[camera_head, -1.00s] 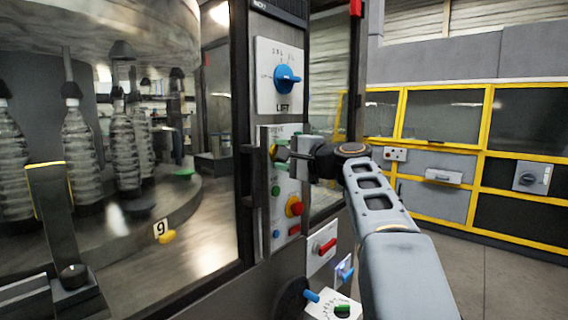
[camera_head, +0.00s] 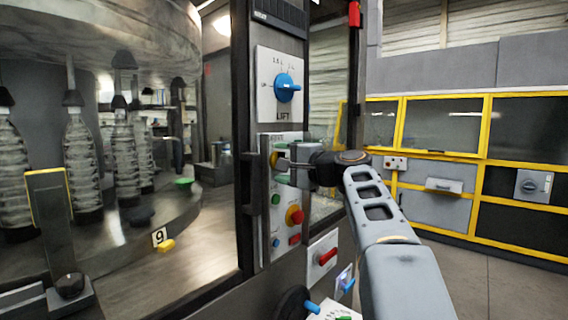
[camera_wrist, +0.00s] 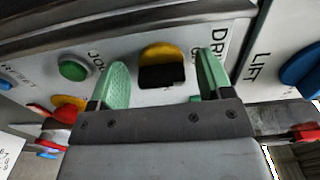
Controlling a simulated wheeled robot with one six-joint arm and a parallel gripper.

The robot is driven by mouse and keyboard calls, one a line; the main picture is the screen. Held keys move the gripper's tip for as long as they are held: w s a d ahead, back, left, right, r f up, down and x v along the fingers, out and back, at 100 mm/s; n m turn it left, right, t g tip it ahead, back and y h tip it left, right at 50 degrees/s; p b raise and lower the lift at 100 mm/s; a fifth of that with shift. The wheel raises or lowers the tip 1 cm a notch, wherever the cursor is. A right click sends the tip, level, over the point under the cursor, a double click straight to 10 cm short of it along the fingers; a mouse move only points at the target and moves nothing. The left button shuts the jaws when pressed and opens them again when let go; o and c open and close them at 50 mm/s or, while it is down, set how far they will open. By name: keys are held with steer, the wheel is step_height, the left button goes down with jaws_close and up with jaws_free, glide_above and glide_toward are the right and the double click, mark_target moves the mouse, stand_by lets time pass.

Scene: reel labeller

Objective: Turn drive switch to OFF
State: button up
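The drive switch (camera_wrist: 162,52) is a yellow disc with a black handle, under the partly visible DRIVE label in the wrist view. In the head view the switch (camera_head: 276,160) sits at the top of a light control panel, partly hidden by my gripper (camera_head: 292,162). In the wrist view my gripper (camera_wrist: 164,70) is open, its two green fingers on either side of the black handle with gaps on both sides. I cannot tell which position the handle points to.
Below the switch are a green button (camera_head: 276,199) and a red stop knob on yellow (camera_head: 294,215). A blue LIFT dial (camera_head: 287,87) is on the plate above. Glass and a dark door handle (camera_head: 249,180) lie left. A red handle (camera_head: 327,255) is lower right.

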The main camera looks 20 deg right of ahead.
steer(key=b+v, duration=0.1)
steer(key=v, duration=1.3)
steer(key=shift+w, duration=0.15)
step_height(320, 180, down, 17)
steer(key=d+g+h+p, duration=0.1)
steer(key=g+h+p, duration=0.2)
steer(key=g+h, duration=0.25)
steer(key=s+a+f+n+g+h+p, duration=0.2)
steer(key=s+a+f+n+g+p, duration=0.45)
steer(key=a+f+n+p, duration=0.2)
steer(key=s+a+r+n+p, duration=0.1)
steer(key=s+a+n+p, duration=0.2)
steer(key=a, duration=0.5)
steer(key=shift+s+r+n+g+p, duration=0.2)
steer(key=shift+r+n+g+p, duration=0.2)
steer(key=shift+n+p, duration=0.6)
